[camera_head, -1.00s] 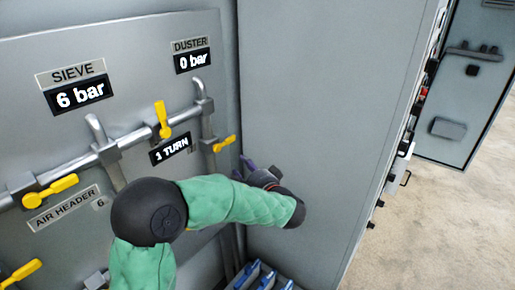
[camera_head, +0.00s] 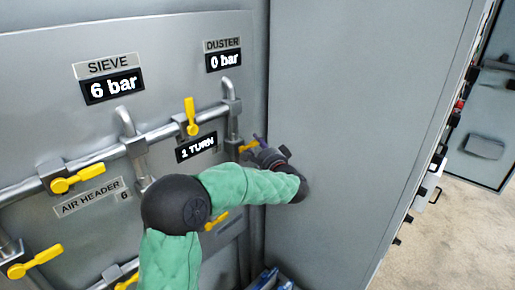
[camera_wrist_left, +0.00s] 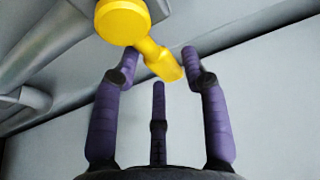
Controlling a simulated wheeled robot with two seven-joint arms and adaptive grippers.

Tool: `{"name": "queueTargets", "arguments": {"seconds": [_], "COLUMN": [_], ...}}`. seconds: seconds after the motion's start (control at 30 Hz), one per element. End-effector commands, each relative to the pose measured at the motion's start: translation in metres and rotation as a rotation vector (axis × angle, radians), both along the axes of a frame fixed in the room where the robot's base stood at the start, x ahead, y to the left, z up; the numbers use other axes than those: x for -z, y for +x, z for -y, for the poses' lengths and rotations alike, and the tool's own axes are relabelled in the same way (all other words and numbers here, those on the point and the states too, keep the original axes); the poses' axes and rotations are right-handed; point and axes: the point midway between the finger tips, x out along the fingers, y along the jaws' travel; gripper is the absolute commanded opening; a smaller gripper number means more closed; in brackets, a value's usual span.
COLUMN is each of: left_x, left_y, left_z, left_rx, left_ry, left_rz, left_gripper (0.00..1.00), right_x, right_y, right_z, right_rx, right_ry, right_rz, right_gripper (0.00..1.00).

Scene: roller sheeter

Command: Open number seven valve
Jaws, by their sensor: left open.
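A small yellow valve handle (camera_head: 248,146) sits on the pipe under the DUSTER gauge, which reads 0 bar. No number seven label can be read. My left gripper (camera_head: 262,145) is just right of this handle, partly behind my green-sleeved forearm. In the left wrist view, the yellow handle (camera_wrist_left: 135,30) points its narrow end between the purple fingertips of my left gripper (camera_wrist_left: 160,62). The fingers are open and spread around that end; whether any finger touches it cannot be told. My right gripper is not in view.
Other yellow handles stand on the header pipe (camera_head: 191,117), at its left (camera_head: 77,178), and lower left (camera_head: 35,262). The SIEVE gauge (camera_head: 112,87) reads 6 bar. A flat grey cabinet side (camera_head: 350,110) closes off the space right of my gripper.

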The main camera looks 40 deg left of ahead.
Motion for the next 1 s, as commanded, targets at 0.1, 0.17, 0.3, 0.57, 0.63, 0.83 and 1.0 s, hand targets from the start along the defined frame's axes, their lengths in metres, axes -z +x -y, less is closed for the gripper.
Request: {"name": "queueTargets", "arguments": {"seconds": [0.1,0.17,0.3,0.57,0.63,0.83,1.0], "left_x": [0.000,0.000,0.000,0.000,0.000,0.001,0.006], "left_y": [0.001,0.001,0.001,0.001,0.001,0.000,-0.001], "left_z": [-0.002,-0.002,-0.002,-0.001,-0.002,-0.002,-0.002], "left_rx": [0.000,0.000,0.000,0.000,0.000,0.000,-0.001], "left_ry": [0.000,0.000,0.000,0.000,0.000,0.002,0.010], "left_rz": [0.000,0.000,0.000,0.000,-0.002,-0.039,-0.128], "left_gripper": [0.44,0.44,0.39,0.00,0.00,0.00,0.00], "right_x": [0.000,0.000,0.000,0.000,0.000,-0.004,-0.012], "right_y": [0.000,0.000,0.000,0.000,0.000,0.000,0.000], "right_z": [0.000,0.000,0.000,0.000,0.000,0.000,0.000], "right_rx": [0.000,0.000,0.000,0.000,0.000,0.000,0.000], "right_ry": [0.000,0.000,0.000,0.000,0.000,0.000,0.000], "right_rz": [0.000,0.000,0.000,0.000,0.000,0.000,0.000], "right_gripper": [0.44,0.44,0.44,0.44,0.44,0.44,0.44]}}
